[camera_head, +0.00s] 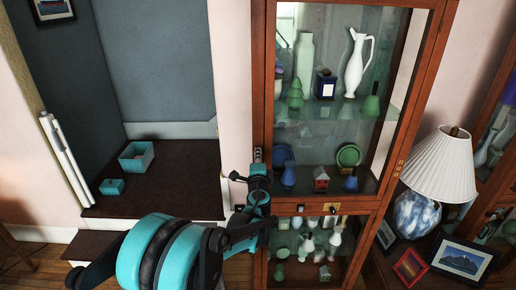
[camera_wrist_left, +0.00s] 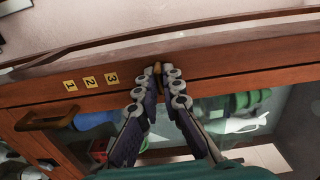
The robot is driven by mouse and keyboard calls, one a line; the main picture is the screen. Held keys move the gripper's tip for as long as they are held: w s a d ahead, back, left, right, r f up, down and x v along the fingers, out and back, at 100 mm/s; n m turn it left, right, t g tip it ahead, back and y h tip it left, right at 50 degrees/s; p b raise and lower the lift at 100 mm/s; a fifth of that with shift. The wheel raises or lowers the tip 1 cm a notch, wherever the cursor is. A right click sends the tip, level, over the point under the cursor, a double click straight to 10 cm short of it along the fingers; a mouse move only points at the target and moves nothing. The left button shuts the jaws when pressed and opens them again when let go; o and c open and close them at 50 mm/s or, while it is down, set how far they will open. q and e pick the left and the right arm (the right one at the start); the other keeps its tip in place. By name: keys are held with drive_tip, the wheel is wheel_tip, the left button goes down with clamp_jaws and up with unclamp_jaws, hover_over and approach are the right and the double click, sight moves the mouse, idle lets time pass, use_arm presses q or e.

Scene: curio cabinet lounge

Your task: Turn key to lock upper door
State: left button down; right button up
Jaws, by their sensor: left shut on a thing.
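The wooden cabinet's upper glass door (camera_head: 325,100) looks closed, with its red-brown frame around the glass. My left gripper (camera_head: 257,172) is at the left side of the cabinet, by the lower part of the upper door's frame. In the left wrist view, my left gripper (camera_wrist_left: 159,82) is shut on a small brass-coloured key (camera_wrist_left: 157,67) at the wooden frame. The fingers cover most of the key, so its turn angle and the keyhole are hard to tell. My right gripper is in neither view.
Number labels (camera_wrist_left: 91,82) and a brown handle (camera_wrist_left: 45,119) are on the wood beside the fingers. Glass and ceramic pieces, including a white jug (camera_head: 356,62), stand inside. A lamp (camera_head: 437,170) and picture frames (camera_head: 464,259) stand at right. A teal box (camera_head: 136,156) sits at left.

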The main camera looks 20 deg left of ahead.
use_arm(q)
drive_tip(key=c, duration=1.9)
unclamp_jaws()
drive_tip(key=shift+w+r, duration=0.1)
drive_tip(key=shift+r, duration=0.05)
drive_tip(key=o, duration=0.6)
